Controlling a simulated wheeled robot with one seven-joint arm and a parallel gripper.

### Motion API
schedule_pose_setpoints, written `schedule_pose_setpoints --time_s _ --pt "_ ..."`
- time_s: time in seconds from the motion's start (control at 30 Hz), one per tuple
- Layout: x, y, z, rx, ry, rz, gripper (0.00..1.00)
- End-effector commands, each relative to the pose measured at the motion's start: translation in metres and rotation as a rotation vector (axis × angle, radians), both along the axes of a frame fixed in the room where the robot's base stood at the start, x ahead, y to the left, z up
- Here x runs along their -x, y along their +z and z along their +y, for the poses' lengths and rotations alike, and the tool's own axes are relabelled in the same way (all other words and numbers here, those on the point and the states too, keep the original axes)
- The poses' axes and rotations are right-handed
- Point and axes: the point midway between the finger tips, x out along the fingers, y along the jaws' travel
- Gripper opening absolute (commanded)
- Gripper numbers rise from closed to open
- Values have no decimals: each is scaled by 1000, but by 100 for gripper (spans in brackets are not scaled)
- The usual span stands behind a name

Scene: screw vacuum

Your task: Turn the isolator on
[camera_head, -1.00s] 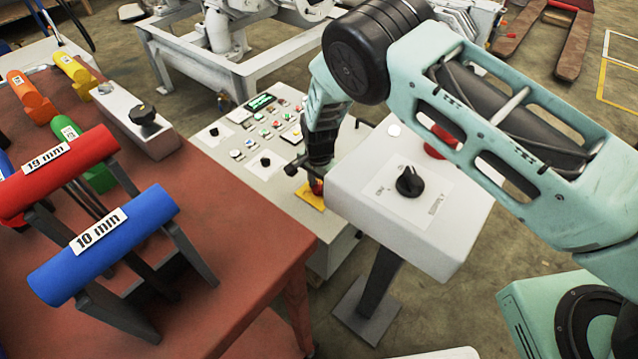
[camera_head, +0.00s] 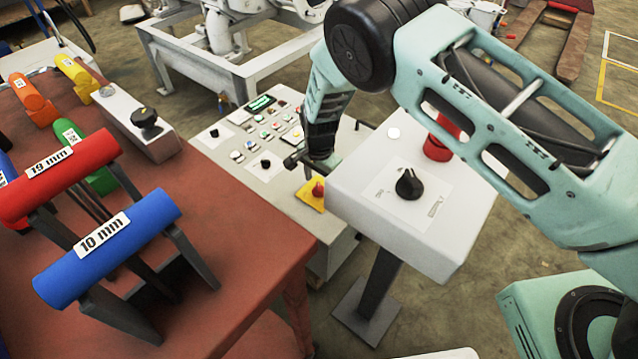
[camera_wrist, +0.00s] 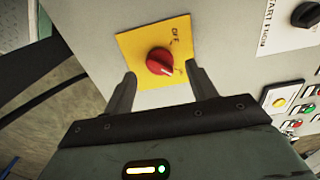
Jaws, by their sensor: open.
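The isolator is a red rotary knob (camera_wrist: 160,62) on a yellow plate (camera_wrist: 137,45), on the sloped control panel. In the head view the red knob (camera_head: 318,190) and its yellow plate (camera_head: 311,202) show just below my gripper (camera_head: 308,168). In the wrist view my gripper (camera_wrist: 163,88) is open, with one finger on each side of the knob's lower part. The fingers appear apart from the knob. A printed label, partly legible, is at the knob's upper right. Whether the fingertips are level with the knob is hard to tell.
A white pedestal box (camera_head: 385,225) with a black selector (camera_head: 409,184) and a red button (camera_head: 437,148) stands close to the right of my gripper. The panel's buttons (camera_head: 265,135) lie behind. A red table (camera_head: 235,215) with tool holders is at left.

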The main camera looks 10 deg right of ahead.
Motion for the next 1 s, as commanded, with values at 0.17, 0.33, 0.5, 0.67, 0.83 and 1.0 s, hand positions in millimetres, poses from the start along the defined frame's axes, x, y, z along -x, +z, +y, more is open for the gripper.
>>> schedule_pose_setpoints --time_s 0.17,0.33,0.5,0.67,0.83,1.0 --pt "-1 46 1 -3 0 -3 57" --pt "-1 86 1 -2 -1 -4 57" --pt "0 119 1 -1 1 -2 57" --pt "0 139 0 -1 -1 -1 57" --pt "0 146 0 1 -1 1 57" --pt "0 147 0 1 -1 1 57"
